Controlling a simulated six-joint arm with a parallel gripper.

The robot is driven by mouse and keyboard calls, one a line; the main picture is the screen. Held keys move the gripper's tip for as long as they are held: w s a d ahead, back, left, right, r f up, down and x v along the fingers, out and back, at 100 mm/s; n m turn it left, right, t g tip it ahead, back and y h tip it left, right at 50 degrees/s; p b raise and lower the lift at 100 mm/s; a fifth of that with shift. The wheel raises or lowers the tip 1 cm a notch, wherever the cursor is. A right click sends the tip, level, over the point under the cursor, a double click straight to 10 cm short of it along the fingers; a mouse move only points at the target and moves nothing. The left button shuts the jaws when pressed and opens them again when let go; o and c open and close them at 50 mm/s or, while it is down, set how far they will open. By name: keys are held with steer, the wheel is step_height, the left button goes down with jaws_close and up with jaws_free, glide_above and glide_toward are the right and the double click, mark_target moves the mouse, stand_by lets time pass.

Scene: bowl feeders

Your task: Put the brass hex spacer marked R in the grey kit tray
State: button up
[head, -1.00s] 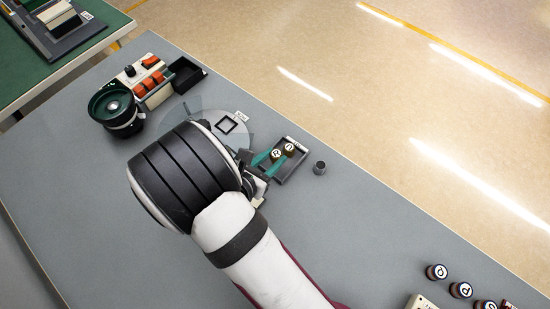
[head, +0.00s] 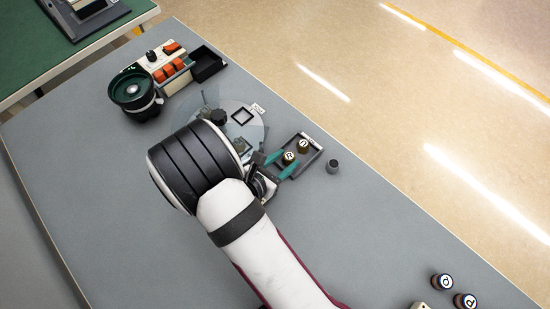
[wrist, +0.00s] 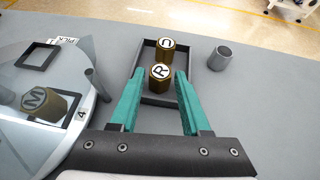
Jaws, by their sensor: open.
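The brass hex spacer marked R (head: 289,157) stands upright in the grey kit tray (head: 312,159), letter up. It also shows in the wrist view (wrist: 160,78), inside the near end of the tray (wrist: 146,58). A second brass spacer marked U (wrist: 166,47) stands just beyond it in the same tray. My gripper (wrist: 161,84) is open, its two teal fingers on either side of the R spacer with visible gaps. The gripper also shows in the head view (head: 281,163), low over the tray's near end.
A round pale disc (head: 255,130) lies left of the tray, bearing a spacer marked M (wrist: 44,104) and a square frame (wrist: 38,56). A bowl feeder (head: 136,92) and black bin (head: 207,64) are at the back left.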

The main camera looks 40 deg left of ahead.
steer(key=v, duration=1.1)
steer(key=shift+s+d, duration=0.1)
steer(key=shift+s, duration=0.05)
steer(key=w+d+r+m+g+h, duration=0.2)
steer(key=w+d+r+m+h, duration=0.1)
steer(key=d+m, duration=0.35)
steer(key=w+d+r+m+g+h, duration=0.2)
steer(key=w+d+r+m+h, duration=0.1)
steer(key=d+m, duration=0.35)
steer(key=w+d+r+m+g+h, duration=0.3)
steer(key=w+d+m, duration=0.15)
steer(key=d, duration=0.25)
steer(key=s+d+r+m+g+y, duration=0.2)
steer(key=s+d+r+m+y, duration=0.1)
steer(key=m, duration=0.9)
steer(key=s+d+r+m+g+y, duration=0.3)
steer(key=s+d+m+y, duration=0.2)
steer(key=m, duration=0.8)
steer(key=s+y, duration=0.1)
steer(key=s, duration=0.1)
steer(key=shift+s+d+y, duration=0.3)
steer(key=shift+d, duration=0.05)
